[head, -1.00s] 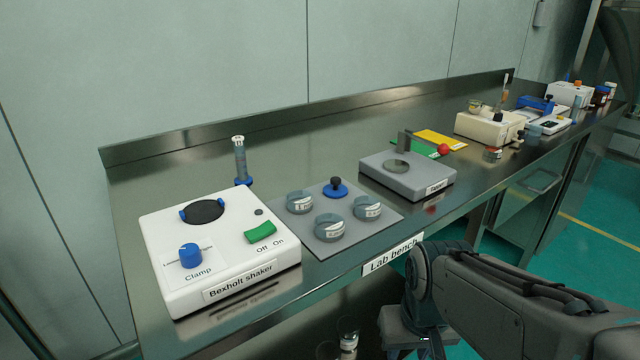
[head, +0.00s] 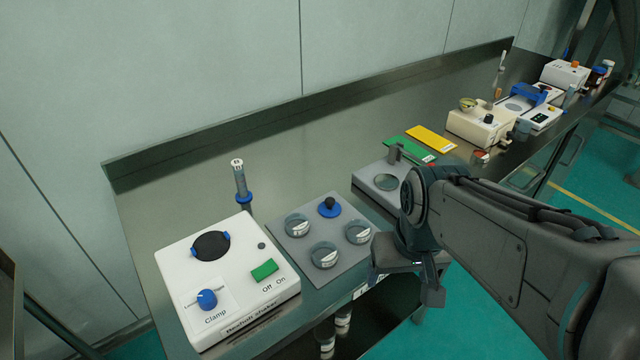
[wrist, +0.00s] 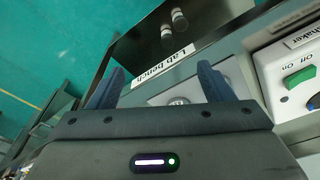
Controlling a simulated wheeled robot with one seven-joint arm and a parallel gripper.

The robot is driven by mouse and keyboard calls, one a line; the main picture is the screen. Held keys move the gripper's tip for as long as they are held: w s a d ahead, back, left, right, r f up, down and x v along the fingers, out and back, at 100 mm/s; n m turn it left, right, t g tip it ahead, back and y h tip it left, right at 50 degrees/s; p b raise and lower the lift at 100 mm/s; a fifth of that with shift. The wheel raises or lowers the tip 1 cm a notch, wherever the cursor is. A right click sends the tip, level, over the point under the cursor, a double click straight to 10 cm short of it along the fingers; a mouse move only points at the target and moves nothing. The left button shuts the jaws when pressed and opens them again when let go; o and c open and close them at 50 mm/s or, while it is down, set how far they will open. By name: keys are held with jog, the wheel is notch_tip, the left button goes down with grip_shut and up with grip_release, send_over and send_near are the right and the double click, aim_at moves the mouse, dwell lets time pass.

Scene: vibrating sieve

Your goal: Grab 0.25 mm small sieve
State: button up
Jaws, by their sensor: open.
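Three small round sieves with grey rims and white labels sit on a grey mat (head: 287,240): a back-left one (head: 297,225), a right one (head: 357,232) and a front one (head: 323,255). Their labels are too small to read, so I cannot tell which is 0.25 mm. A blue lid with a black knob (head: 329,207) is at the mat's back. My gripper is open and empty, right of the mat near the bench's front edge. In the wrist view, its fingers (wrist: 160,86) are spread, with part of the mat and one round sieve (wrist: 180,101) beyond them.
A white Bexholt shaker (head: 225,280) stands left of the mat, with an upright blue-collared tube (head: 241,182) behind. A grey scale-like device (head: 375,185) is right of the mat, partly hidden by my arm. Green (head: 408,149) and yellow (head: 431,139) strips lie farther back.

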notch_tip(320, 180, up, 9)
jog(key=w+n+p, duration=0.1)
jog(key=n+p, duration=0.1)
jog(key=p, duration=0.5)
jog(key=n+g+p, duration=0.1)
jog(key=n+g, duration=0.1)
jog(key=n, duration=2)
send_over(325, 247)
jog(key=s, duration=0.2)
notch_tip(325, 247, down, 3)
notch_tip(325, 247, down, 8)
jog(key=shift+f, duration=0.1)
jog(key=shift+s+a+f, duration=0.1)
jog(key=shift+f, duration=1.2)
jog(key=shift+s+a+f, duration=0.1)
jog(key=shift+f, duration=1.2)
jog(key=shift+d, duration=0.1)
jog(key=c, duration=1.1)
